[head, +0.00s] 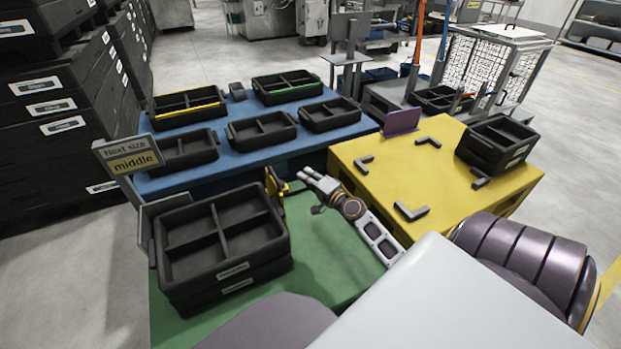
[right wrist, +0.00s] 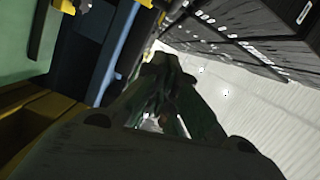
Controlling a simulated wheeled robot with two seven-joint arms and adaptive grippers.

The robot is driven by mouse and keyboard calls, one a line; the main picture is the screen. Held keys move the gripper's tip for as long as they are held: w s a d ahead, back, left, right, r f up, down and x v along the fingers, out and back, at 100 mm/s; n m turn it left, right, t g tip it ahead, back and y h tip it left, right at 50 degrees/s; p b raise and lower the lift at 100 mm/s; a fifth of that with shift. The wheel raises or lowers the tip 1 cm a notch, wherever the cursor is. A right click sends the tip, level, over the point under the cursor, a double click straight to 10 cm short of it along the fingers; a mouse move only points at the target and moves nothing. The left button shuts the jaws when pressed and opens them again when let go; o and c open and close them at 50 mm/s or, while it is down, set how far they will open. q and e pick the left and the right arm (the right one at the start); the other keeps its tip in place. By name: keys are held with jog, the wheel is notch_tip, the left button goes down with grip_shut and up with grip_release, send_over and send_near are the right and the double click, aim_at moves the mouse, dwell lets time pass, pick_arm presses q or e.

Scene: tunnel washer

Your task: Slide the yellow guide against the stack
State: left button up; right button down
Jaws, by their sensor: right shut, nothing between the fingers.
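The yellow guide (head: 273,186) stands at the far right corner of the stack of black divided crates (head: 232,284) on the green table (head: 325,262). Only a narrow part of it shows past the stack, and I cannot tell whether it touches the crates. My right gripper (head: 307,174) is shut and empty, just right of the guide, pointing toward the upper left over the green table's far edge. In the right wrist view its fingers (right wrist: 165,95) are dark, and a yellow part shows at the top left edge. My left gripper is not in view.
A blue table (head: 222,136) behind holds several black divided trays. A yellow pallet (head: 385,185) at right bears grey corner brackets and black crates (head: 497,143). A sign reading "Next size middle" (head: 130,155) stands left of the stack.

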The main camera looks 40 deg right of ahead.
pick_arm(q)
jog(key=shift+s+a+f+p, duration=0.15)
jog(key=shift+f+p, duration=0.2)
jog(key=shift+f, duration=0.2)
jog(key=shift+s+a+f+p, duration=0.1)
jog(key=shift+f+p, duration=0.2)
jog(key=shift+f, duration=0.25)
pick_arm(e)
jog(key=w+a+f, duration=0.1)
jog(key=w+a, duration=0.3)
jog(key=w, duration=0.2)
jog(key=shift+w, duration=0.4)
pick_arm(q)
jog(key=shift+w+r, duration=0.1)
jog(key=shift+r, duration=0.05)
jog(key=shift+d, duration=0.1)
pick_arm(e)
jog(key=shift+w+a+f, duration=0.1)
jog(key=shift+a+f, duration=0.05)
jog(key=shift+a, duration=0.5)
jog(key=shift+a, duration=0.1)
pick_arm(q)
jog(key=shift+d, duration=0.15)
